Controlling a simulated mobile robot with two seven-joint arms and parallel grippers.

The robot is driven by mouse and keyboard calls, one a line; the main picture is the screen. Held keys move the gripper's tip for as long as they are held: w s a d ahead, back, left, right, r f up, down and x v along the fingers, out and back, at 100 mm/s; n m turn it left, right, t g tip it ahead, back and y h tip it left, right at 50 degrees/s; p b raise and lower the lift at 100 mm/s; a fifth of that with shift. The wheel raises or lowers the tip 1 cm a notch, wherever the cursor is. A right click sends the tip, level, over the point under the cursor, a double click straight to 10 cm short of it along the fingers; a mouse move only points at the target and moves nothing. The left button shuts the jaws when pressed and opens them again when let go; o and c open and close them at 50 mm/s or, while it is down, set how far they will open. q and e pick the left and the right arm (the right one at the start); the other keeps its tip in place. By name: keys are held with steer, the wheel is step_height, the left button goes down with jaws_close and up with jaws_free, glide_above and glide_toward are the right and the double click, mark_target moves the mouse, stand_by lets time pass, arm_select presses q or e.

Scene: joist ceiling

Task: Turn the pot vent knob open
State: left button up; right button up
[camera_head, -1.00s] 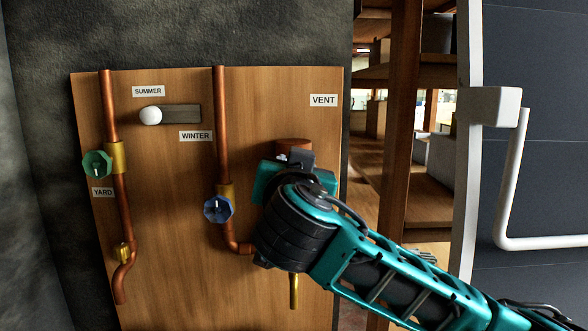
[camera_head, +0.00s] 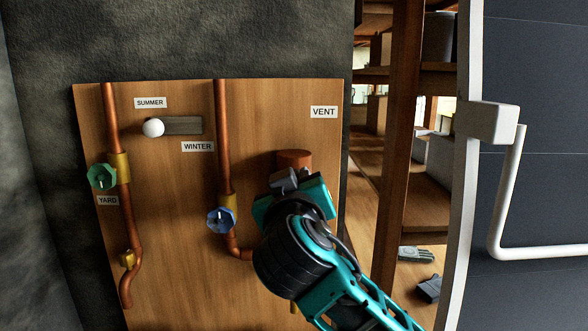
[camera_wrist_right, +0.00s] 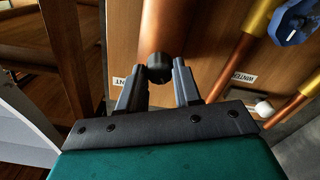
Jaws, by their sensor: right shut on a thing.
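The vent pot (camera_head: 294,158) is a copper cylinder on the wooden board, below the VENT label (camera_head: 324,112). My right gripper (camera_head: 284,180) is in front of it and hides its lower part in the head view. In the right wrist view the pot's copper side (camera_wrist_right: 163,28) runs up from a small round black knob (camera_wrist_right: 160,68). My right gripper (camera_wrist_right: 159,78) has its two grey fingers on either side of this knob and is shut on it. The knob itself is hidden in the head view. My left gripper is not in view.
On the board's left are a green YARD knob (camera_head: 102,176), a blue knob (camera_head: 221,220) on a copper pipe, and a white slider knob (camera_head: 153,128) at SUMMER. A white-framed dark door (camera_head: 530,200) and wooden shelves (camera_head: 412,200) stand to the right.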

arm_select(q)
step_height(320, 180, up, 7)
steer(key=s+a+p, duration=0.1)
steer(key=p, duration=0.7)
arm_select(e)
steer(key=n, duration=0.9)
steer(key=shift+f, duration=0.1)
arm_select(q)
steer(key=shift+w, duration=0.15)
arm_select(e)
steer(key=shift+n, duration=0.3)
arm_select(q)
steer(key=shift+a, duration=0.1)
arm_select(e)
steer(key=o, duration=1)
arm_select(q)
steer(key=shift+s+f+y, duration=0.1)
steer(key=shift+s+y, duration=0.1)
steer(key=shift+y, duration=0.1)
arm_select(e)
steer(key=shift+o, duration=0.2)
